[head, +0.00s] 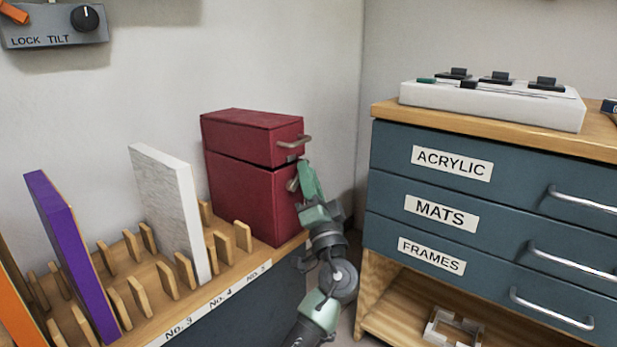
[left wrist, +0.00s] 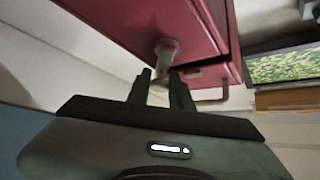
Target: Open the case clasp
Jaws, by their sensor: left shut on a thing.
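The dark red case (head: 240,195) stands at the back end of the wooden rack, with its lid (head: 245,138) down on the body. A metal handle (head: 294,141) sticks out from the lid's front. The pale metal clasp (head: 292,184) is lower on the front, partly hidden by my left gripper (head: 304,182). In the left wrist view the clasp (left wrist: 165,50) stands out from the red face (left wrist: 120,25), and the fingers (left wrist: 160,88) are shut on its end. The handle also shows there (left wrist: 213,97). My right gripper is not in view.
A white panel (head: 168,205) and a purple panel (head: 70,250) stand in the pegged rack (head: 205,300). A blue drawer cabinet (head: 500,190) with bar handles is to the right. A narrow gap separates it from the rack.

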